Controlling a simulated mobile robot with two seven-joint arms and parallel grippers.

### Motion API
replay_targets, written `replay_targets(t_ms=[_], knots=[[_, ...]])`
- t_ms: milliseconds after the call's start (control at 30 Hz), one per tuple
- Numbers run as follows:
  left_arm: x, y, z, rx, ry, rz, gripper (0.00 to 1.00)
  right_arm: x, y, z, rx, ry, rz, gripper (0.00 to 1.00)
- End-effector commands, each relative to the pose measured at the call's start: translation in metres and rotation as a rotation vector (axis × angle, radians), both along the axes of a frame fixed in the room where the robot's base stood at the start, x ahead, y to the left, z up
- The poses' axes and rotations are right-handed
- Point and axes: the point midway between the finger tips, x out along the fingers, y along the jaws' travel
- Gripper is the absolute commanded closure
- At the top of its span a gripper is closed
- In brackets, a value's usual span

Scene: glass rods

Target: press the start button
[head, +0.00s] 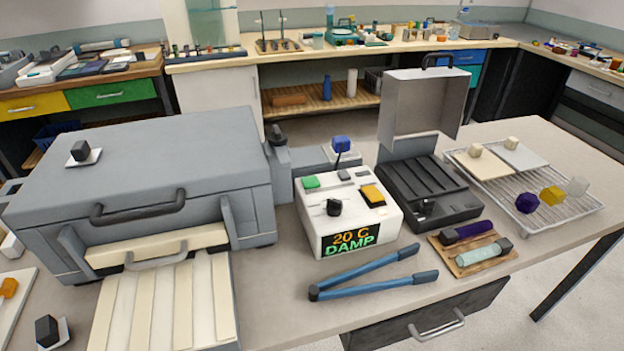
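A white control box (336,216) stands on the table in the head view, just right of the large grey oven-like unit (150,170). On its top are a green button (311,182), a yellow-orange rocker or button (373,195) and a black knob (332,207). I cannot read any label saying which one is start. Its front display (351,240) reads "20 C DAMP". A blue knob (341,144) stands on a stem behind the box. Neither of my grippers is in view.
Blue tongs (362,275) lie in front of the box. A dark open-lidded case (428,190) stands to its right, then a wooden board (470,248) with two rods and a wire rack (525,190). A slatted tray (165,305) sits front left.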

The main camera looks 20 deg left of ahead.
Motion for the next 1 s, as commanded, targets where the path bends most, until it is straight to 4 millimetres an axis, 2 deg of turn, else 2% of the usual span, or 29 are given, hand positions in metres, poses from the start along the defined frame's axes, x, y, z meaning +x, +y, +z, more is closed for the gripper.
replay_targets(t_ms=[33,233,1000], knots=[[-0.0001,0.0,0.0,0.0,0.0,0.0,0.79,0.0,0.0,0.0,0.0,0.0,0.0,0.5],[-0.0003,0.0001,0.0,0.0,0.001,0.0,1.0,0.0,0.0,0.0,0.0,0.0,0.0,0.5],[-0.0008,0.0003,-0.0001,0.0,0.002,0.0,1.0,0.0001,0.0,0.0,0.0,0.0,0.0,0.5]])
